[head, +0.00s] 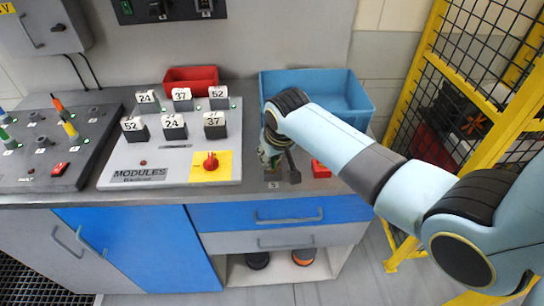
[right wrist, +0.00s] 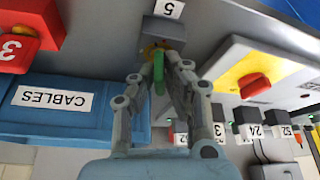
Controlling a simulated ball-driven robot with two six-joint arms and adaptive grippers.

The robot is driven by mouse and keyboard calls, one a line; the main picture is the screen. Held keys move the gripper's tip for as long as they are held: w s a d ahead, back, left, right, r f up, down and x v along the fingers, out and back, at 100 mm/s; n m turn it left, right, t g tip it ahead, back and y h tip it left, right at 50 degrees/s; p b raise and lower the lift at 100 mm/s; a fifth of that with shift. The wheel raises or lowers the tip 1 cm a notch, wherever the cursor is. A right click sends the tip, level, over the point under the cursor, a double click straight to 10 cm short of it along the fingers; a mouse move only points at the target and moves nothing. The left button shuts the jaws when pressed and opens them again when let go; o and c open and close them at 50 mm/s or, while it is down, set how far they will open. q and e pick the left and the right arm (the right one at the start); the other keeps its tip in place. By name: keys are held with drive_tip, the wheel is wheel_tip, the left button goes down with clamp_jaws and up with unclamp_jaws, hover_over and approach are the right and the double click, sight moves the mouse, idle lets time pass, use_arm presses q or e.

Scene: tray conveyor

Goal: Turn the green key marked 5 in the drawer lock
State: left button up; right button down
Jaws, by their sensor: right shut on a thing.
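The green key (right wrist: 158,72) points into a brass-coloured keyhole on a grey lock block (right wrist: 161,31) with a white "5" label. My right gripper (right wrist: 160,62) is shut on the green key, one finger on each side of it, at the lock. In the head view my right gripper (head: 279,165) is low over the bench's front edge, above the blue drawer (head: 252,217). There the gripper largely hides the key and lock. The key's own marking cannot be read. My left gripper is not in view.
A red block (right wrist: 24,38) marked 3 stands near the gripper. A blue bin (head: 362,91), labelled CABLES in the wrist view, is behind it. The module panel (head: 110,158) with a red knob (head: 211,162) lies left. A yellow-framed mesh fence (head: 418,85) stands right.

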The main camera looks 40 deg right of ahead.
drive_tip(key=m+h, duration=0.1)
drive_tip(key=m, duration=0.2)
drive_tip(key=c, duration=1.3)
unclamp_jaws()
drive_tip(key=shift+r, duration=0.1)
drive_tip(key=v, duration=1.1)
drive_tip(key=shift+a+r, duration=0.1)
drive_tip(key=shift+r, duration=0.3)
